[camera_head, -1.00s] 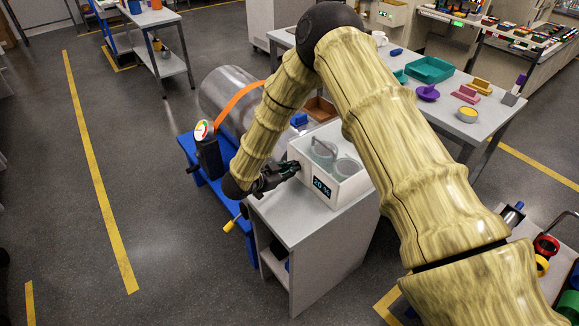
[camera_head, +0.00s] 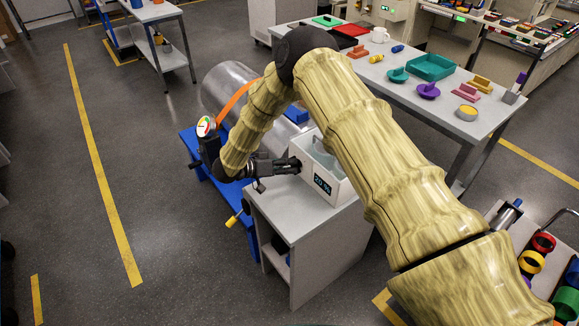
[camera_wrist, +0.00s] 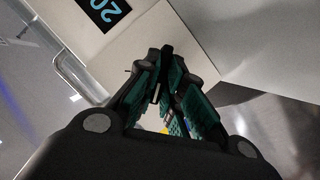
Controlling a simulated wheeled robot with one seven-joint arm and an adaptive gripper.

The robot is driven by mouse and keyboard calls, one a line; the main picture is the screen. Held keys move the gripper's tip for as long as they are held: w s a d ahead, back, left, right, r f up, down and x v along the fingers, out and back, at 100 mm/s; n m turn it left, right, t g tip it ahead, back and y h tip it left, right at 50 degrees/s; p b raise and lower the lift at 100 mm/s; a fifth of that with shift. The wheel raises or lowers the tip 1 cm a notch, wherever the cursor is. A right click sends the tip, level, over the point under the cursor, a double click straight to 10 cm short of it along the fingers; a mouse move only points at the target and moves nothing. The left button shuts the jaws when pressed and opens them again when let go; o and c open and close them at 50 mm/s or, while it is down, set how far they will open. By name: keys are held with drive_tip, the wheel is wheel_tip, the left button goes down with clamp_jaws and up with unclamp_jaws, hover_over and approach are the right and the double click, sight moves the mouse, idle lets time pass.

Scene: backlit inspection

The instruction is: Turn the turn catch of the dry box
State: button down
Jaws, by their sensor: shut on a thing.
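The dry box (camera_head: 324,184) is a white open-topped case with a lit "20 %" display, standing on a grey cabinet. In the wrist view, its white wall (camera_wrist: 128,50) and dark display show at the upper left. My gripper (camera_head: 295,165) reaches in from the left against the box's left side. In the wrist view, my gripper's (camera_wrist: 165,58) fingers are closed together at the box wall, shut on the turn catch. The catch itself is hidden between the fingertips, so its angle cannot be told.
The grey cabinet (camera_head: 300,222) bears the box. A blue stand (camera_head: 197,149) with a metal cylinder (camera_head: 222,88) and a dial gauge (camera_head: 205,126) is close on the left. A table (camera_head: 440,100) with coloured parts lies behind. The floor at left is clear.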

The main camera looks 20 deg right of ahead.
drive_tip(key=shift+n+g+h, duration=0.4)
drive_tip(key=shift+n, duration=0.4)
drive_tip(key=c, duration=1.5)
unclamp_jaws()
drive_tip(key=shift+w, duration=0.1)
drive_tip(key=shift+c, duration=0.2)
drive_tip(key=shift+a, duration=0.1)
drive_tip(key=v, duration=1.1)
drive_tip(key=shift+a, duration=0.4)
